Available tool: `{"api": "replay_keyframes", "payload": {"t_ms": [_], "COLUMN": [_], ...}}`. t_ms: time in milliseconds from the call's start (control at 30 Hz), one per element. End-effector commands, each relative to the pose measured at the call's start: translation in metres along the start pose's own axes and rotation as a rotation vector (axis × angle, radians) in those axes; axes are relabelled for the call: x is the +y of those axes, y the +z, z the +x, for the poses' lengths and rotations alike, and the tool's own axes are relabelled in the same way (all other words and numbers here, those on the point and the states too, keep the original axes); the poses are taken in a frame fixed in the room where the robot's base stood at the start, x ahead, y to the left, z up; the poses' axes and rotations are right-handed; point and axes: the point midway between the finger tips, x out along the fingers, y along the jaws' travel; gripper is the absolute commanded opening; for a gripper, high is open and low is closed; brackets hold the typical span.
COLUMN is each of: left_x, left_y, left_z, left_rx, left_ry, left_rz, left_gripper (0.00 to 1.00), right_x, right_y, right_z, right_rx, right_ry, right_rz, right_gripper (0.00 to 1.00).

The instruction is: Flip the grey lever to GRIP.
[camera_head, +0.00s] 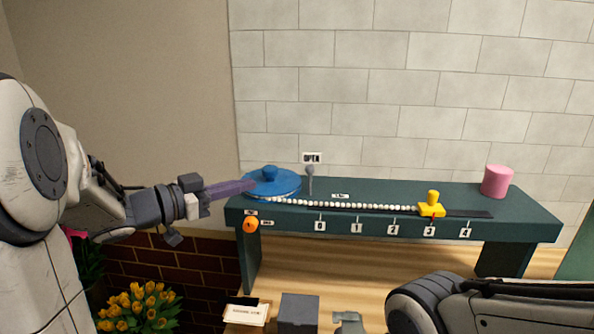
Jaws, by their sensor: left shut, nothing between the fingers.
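The grey lever (310,181) stands upright at the back of the dark green bench, with a round knob on top. A small sign reading OPEN (312,158) is just above and behind it. A small label (341,196) lies on the bench to its right, too small to read surely. My left gripper (250,186) reaches in from the left, its purple fingers shut and empty. Its tips are at the left edge of the blue disc, apart from the lever and left of it. My right arm shows at bottom right, but its gripper is not in view.
The blue round disc (286,187) with a knob lies between my left gripper and the lever. A row of white beads (350,206) leads to a yellow slider (431,210). An orange knob (250,225) is on the front edge. A pink cylinder (497,181) stands far right.

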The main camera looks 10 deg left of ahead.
Motion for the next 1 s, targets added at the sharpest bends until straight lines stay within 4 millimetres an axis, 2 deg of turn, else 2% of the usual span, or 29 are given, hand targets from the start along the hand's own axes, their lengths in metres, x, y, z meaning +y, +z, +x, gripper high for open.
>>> {"api": "replay_keyframes", "payload": {"t_ms": [200, 533, 667, 1000], "left_x": [0.002, 0.003, 0.004, 0.005], "left_y": [-0.001, -0.002, -0.003, -0.004], "left_z": [-0.006, 0.001, 0.02, 0.092], "left_rx": [0.01, 0.009, 0.009, 0.008], "left_ry": [0.024, 0.025, 0.028, 0.027], "left_rz": [-0.008, -0.008, -0.009, -0.009], "left_gripper": [0.0, 0.0, 0.0, 0.0], "right_x": [0.0, 0.0, -0.001, -0.002], "right_y": [0.0, 0.0, 0.0, -0.001], "right_z": [0.0, -0.003, -0.008, -0.027], "right_rx": [0.0, 0.0, 0.0, 0.0], "right_ry": [0.0, 0.0, 0.0, 0.0], "right_rz": [0.0, 0.0, 0.0, 0.001], "right_gripper": [0.0, 0.0, 0.0, 0.0]}}
